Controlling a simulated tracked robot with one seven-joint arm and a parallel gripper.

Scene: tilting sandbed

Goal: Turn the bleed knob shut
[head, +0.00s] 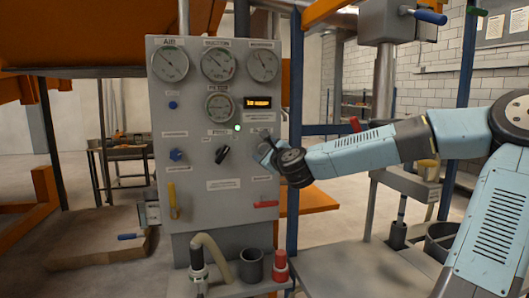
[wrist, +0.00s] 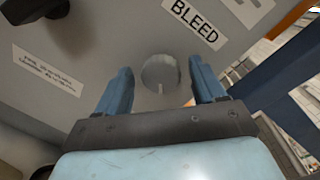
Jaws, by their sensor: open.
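The bleed knob (wrist: 160,74) is a small round grey knob with a pale mark near its lower edge, on the grey panel beside the BLEED label (wrist: 195,23) in the wrist view. My gripper (wrist: 161,82) is open, with one blue finger on each side of the knob and gaps visible between. I cannot tell how deep the fingertips reach past it. In the head view my gripper (head: 266,150) is at the right part of the panel (head: 205,140), and it hides the knob.
A black selector knob (head: 222,154), a blue knob (head: 176,155), a yellow lever (head: 173,200) and a red lever (head: 265,204) are on the panel. Gauges (head: 218,64) fill its top. A dark cup (head: 251,265) and a red fitting (head: 281,266) stand on the shelf below.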

